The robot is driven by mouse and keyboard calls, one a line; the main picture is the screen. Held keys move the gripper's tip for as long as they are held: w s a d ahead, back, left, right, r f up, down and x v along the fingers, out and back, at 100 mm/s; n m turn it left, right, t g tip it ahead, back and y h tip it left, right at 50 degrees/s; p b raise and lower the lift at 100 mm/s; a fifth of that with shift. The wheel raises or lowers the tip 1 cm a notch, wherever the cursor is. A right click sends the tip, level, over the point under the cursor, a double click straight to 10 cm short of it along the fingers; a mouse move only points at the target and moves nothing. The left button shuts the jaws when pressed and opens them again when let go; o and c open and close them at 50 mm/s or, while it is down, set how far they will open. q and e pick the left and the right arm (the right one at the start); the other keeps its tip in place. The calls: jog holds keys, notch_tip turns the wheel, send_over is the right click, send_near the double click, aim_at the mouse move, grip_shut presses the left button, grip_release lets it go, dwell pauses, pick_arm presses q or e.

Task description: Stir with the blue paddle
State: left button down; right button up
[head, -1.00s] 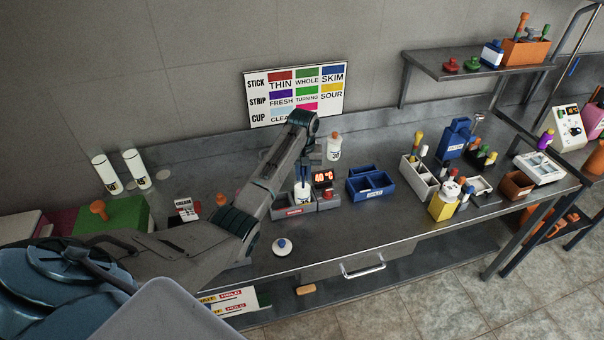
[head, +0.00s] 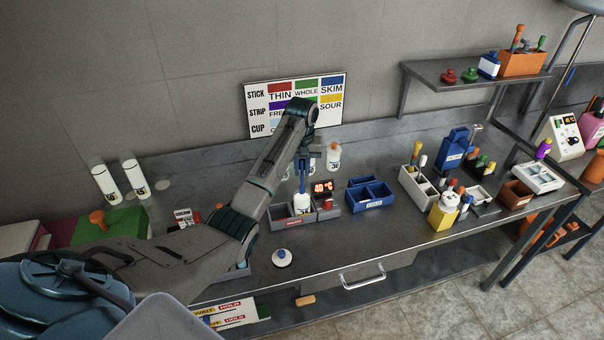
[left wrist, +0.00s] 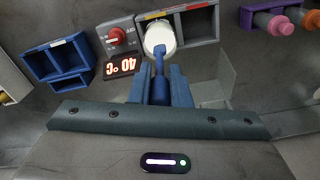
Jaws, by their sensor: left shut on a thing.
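The blue paddle (left wrist: 159,85) is held between the fingers of my left gripper (left wrist: 160,90), which is shut on it. In the head view the blue paddle (head: 302,180) hangs down from my left gripper (head: 303,158) over a white cup (head: 302,200). In the left wrist view the paddle's far end overlaps the mouth of the white cup (left wrist: 160,36); I cannot tell how deep it reaches. The cup stands in a grey holder (head: 281,216) beside a red display (head: 323,187) reading 40 °C. My right gripper is not in view.
A blue divided bin (head: 370,196) stands right of the display. A white lid-like piece with a blue knob (head: 282,258) lies near the counter's front edge. White bottles (head: 133,174) stand at the left. A colour chart (head: 293,103) is on the wall. The counter's front middle is mostly clear.

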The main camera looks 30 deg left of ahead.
aim_at(302, 160)
pick_arm(q)
jog(key=shift+r, duration=2.4)
